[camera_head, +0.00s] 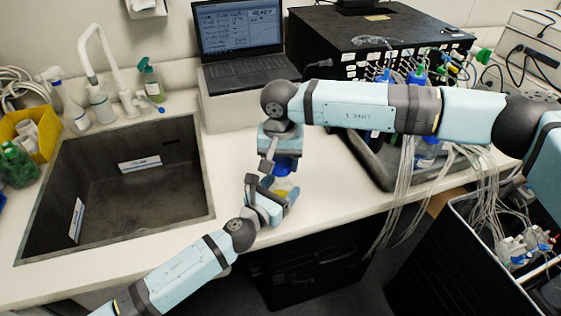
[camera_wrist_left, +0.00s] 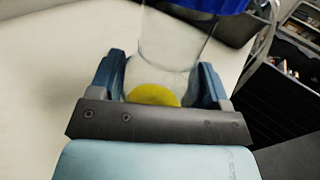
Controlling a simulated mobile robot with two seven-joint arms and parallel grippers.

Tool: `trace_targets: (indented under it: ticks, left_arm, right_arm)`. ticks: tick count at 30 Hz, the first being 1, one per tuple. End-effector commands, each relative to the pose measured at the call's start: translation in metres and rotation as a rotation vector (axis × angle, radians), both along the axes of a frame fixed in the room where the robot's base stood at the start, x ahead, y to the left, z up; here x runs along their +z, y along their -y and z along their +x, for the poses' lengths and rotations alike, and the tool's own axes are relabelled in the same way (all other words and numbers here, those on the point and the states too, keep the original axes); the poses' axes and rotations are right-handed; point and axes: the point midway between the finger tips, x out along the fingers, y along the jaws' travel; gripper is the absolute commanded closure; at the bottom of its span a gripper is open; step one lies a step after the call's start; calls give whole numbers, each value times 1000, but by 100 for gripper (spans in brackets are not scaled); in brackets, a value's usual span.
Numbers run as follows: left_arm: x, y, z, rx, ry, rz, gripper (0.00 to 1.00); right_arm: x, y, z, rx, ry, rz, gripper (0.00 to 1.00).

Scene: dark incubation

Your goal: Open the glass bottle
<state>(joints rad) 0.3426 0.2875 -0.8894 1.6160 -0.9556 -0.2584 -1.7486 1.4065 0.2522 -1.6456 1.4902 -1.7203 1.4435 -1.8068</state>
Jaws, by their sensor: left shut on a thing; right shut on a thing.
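The glass bottle (camera_head: 284,186) stands upright near the front edge of the white counter, with a blue cap (camera_head: 285,165) and some yellow at its bottom. My left gripper (camera_head: 275,194) is shut on the lower part of the bottle from the front left. In the left wrist view, the fingers of my left gripper (camera_wrist_left: 160,80) sit on both sides of the clear glass body (camera_wrist_left: 172,40), and the blue cap (camera_wrist_left: 205,4) is cut by the top edge. My right gripper (camera_head: 279,155) points down from above and is shut on the cap, partly hiding it.
A dark sink (camera_head: 115,185) lies to the left, with a white faucet (camera_head: 110,60) behind it. A laptop (camera_head: 240,45) stands at the back. A black box (camera_head: 375,40) and many tubes fill the right side. The counter left of the bottle is clear.

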Motion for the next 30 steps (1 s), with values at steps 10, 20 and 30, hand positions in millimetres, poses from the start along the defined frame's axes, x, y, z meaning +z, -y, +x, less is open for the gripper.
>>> trace_targets:
  ticks: [10,20,30]
  left_arm:
    - [0,0,0,0,1,1,96]
    - [0,0,0,0,0,0,2]
    - [-1,-4,-6,0,0,0,0]
  right_arm:
    - [37,0,0,0,1,0,73]
    - [38,0,0,0,0,0,73]
    - [38,0,0,0,1,0,73]
